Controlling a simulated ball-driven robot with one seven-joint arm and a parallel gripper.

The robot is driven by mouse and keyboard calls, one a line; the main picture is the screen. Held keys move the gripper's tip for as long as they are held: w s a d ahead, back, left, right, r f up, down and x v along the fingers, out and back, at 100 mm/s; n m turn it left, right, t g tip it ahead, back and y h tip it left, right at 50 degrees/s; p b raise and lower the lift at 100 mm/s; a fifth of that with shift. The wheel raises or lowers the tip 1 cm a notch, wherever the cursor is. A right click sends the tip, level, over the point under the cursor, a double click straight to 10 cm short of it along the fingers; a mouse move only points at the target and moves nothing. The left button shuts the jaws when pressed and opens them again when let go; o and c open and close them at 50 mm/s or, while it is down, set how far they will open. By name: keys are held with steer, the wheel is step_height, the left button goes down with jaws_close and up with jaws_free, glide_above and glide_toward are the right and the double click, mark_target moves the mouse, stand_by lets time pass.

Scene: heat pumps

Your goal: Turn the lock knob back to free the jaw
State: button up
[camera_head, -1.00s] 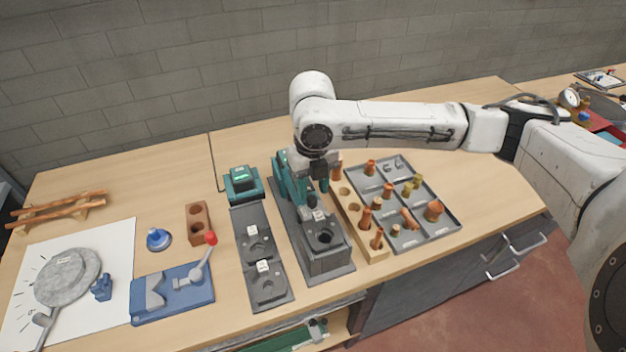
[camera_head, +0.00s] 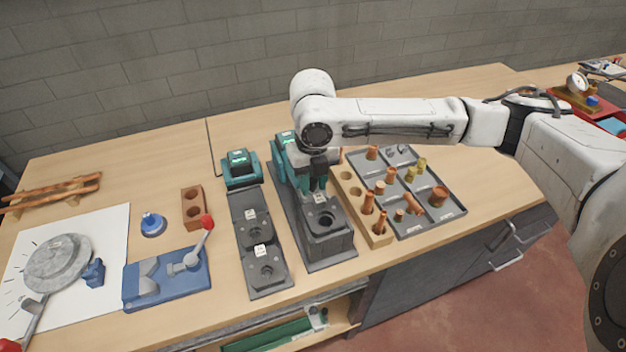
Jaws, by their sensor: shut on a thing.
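The dark grey and teal press station (camera_head: 325,241) stands at the middle of the bench, with a round opening in its front block. My gripper (camera_head: 313,190) points down over the station, just behind that block and a small white label. It is shut on the lock knob, which is mostly hidden between and behind the fingers. The jaw is hard to make out; my gripper and wrist cover that part of the station. How far the knob is turned cannot be seen.
Left of the station are a grey plate (camera_head: 241,238) with two sockets and a teal unit (camera_head: 240,170). Right are a wooden rack (camera_head: 377,238) and a grey tray (camera_head: 452,209) of copper fittings. A blue lever fixture (camera_head: 150,291) stands front left.

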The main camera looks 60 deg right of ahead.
steer(key=shift+a+n, duration=0.15)
steer(key=shift+n, duration=1.15)
steer(key=shift+c, duration=0.3)
steer(key=n+b, duration=0.1)
steer(key=n, duration=0.1)
steer(key=shift+n, duration=0.3)
steer(key=shift+o, duration=0.2)
steer(key=shift+r+n+b, duration=0.15)
steer(key=shift+n+b, duration=0.15)
steer(key=shift+n, duration=1.2)
